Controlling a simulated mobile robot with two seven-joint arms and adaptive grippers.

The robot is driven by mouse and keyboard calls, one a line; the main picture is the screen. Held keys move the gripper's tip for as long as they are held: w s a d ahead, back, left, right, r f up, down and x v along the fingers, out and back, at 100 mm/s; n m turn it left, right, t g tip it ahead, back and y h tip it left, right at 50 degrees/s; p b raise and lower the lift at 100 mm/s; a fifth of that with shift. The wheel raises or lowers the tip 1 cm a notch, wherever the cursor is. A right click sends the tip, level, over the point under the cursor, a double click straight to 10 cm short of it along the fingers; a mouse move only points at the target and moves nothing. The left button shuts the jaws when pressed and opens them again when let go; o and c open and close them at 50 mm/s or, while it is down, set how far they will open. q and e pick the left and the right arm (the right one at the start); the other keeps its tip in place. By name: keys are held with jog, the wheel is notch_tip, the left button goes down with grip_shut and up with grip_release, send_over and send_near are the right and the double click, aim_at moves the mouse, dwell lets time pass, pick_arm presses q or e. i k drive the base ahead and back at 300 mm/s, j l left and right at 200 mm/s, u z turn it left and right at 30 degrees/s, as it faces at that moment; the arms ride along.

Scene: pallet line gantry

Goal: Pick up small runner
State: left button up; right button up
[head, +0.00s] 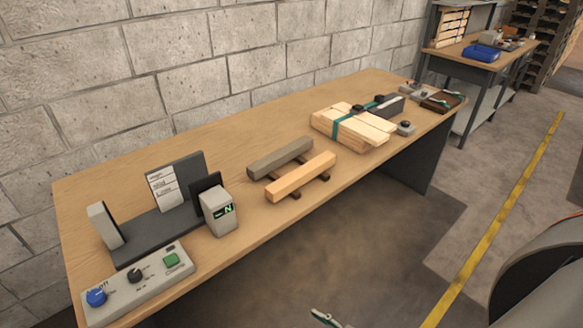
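Two bars lie side by side across dark cross strips on the bench. One is a grey bar (281,157) and the nearer one is a light wood bar (301,176). I cannot tell whether either is the small runner. Only a small tip, apparently of my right gripper (325,318), shows at the bottom edge, over the floor and apart from the bench; its opening is cut off. My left gripper is not in view.
The wooden bench (235,122) carries a control box (139,284) and a grey stand (160,234) at the left. A strapped wood stack (350,128) lies right of the bars, with small devices beyond. A block wall stands behind. Clear bench top lies behind the bars.

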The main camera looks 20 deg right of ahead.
aim_at(283, 187)
jog(key=l+u, duration=0.1)
jog(key=u, duration=0.45)
jog(key=l+u, duration=0.35)
jog(key=k+l+u, duration=0.2)
jog(key=l+u, duration=0.15)
jog(key=l, duration=0.2)
jog(key=k+l+u, duration=0.1)
jog(key=l, duration=0.2)
jog(key=k+l+u, duration=0.1)
jog(key=l, duration=0.2)
jog(key=k+l+u, duration=0.1)
jog(key=k+l, duration=0.1)
jog(key=l, duration=0.1)
